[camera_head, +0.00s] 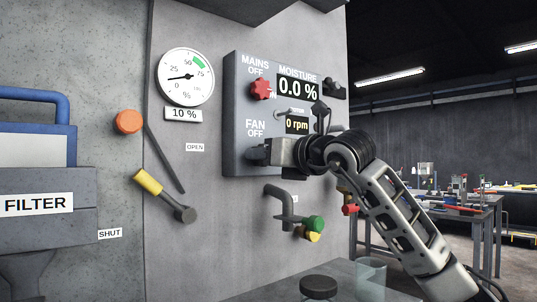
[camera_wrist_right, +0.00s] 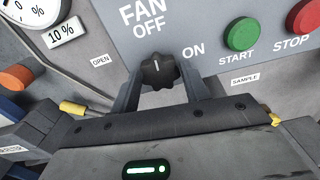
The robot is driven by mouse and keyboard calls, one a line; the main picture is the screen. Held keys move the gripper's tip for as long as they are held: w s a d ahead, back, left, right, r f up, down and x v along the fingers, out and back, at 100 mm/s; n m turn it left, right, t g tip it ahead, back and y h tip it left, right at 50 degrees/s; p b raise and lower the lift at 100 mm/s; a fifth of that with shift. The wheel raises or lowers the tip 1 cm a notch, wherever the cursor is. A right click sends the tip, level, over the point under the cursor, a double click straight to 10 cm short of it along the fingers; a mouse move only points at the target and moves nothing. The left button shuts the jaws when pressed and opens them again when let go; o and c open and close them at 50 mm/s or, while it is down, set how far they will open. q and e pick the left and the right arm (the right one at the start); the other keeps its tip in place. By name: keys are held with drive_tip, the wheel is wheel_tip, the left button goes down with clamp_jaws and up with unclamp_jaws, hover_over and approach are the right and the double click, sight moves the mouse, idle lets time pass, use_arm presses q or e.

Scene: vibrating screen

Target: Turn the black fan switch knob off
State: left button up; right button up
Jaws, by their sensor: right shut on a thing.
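The black fan switch knob (camera_wrist_right: 158,71) sits on the grey control panel below the FAN OFF label, in the right wrist view. Its white pointer line points up toward the OFF label. My right gripper (camera_wrist_right: 160,84) has a finger on each side of the knob and is shut on it. In the head view my right gripper (camera_head: 262,153) covers most of the knob at the lower left of the control panel (camera_head: 236,100). My left gripper does not show in either view.
A red mains knob (camera_head: 261,89) and displays reading 0.0 % and 0 rpm are on the panel. Green START (camera_wrist_right: 241,34) and red STOP (camera_wrist_right: 303,16) buttons lie right of the fan knob.

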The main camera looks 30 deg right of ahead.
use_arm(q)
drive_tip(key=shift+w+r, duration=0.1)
use_arm(e)
drive_tip(key=shift+n, duration=0.7)
drive_tip(key=o, duration=0.9)
drive_tip(key=shift+o, duration=0.2)
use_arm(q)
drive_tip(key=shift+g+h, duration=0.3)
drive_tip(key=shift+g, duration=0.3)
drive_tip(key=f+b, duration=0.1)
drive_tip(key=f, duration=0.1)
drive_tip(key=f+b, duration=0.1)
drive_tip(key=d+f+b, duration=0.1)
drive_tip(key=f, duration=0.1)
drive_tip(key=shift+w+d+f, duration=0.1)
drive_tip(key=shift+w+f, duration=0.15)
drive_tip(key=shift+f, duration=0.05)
use_arm(e)
drive_tip(key=s+d, duration=0.1)
drive_tip(key=s, duration=1.5)
drive_tip(key=shift+d, duration=0.15)
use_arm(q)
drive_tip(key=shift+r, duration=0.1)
use_arm(e)
drive_tip(key=shift+w, duration=0.1)
